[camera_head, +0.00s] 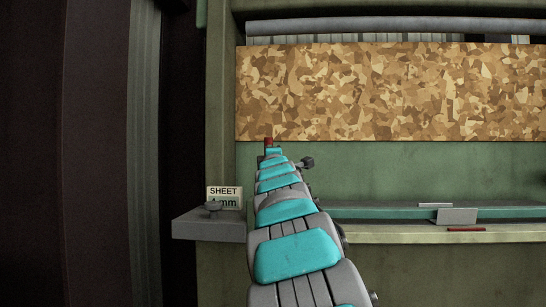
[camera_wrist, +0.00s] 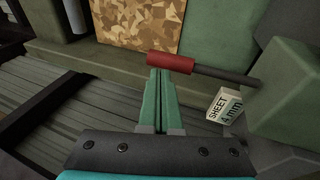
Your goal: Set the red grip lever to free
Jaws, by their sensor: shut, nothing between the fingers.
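The red grip lever (camera_wrist: 170,62) shows in the wrist view as a red sleeve on a dark rod (camera_wrist: 228,74). The rod runs right towards a green housing. In the head view a small part of the red grip (camera_head: 268,142) shows just past the far end of my arm; the rest is hidden. My gripper (camera_wrist: 159,70) is shut and empty, its green fingers pressed together. Its fingertips are right at the near side of the red grip, below it in the picture. I cannot tell whether they touch it. The lever's marked positions do not show.
A sign reading "SHEET 4 mm" (camera_head: 224,192) stands on a grey bracket (camera_head: 207,228) at left. A mottled tan sheet (camera_head: 390,92) spans the back. A ledge (camera_head: 440,235) with a grey plate (camera_head: 457,216) is at right. A green housing (camera_wrist: 290,95) stands right of the fingers.

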